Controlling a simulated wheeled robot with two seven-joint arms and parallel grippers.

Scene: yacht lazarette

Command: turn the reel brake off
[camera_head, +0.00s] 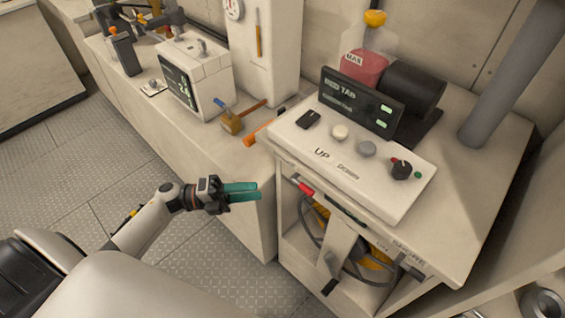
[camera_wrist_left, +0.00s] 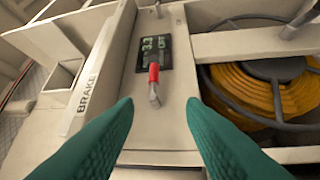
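A red-gripped lever (camera_wrist_left: 154,76) with a metal end stands on a pale panel in the left wrist view, beside a strip lettered BRAKE (camera_wrist_left: 87,95). In the head view a red handle (camera_head: 304,188) shows at the left front of the console cabinet. A reel of yellow hose (camera_wrist_left: 262,88) sits in the cabinet, right of the panel. My left gripper (camera_head: 259,190) has teal fingers and is left of the red handle, apart from it. In the left wrist view its fingers (camera_wrist_left: 160,104) are spread and empty, with the lever beyond the gap. My right gripper is not in view.
Above the cabinet is a console (camera_head: 345,165) with knobs, UP lettering and a dark display (camera_head: 361,104). A hammer (camera_head: 232,122) and a white meter box (camera_head: 197,75) are on the left bench. The patterned floor (camera_head: 185,255) is open below my arm.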

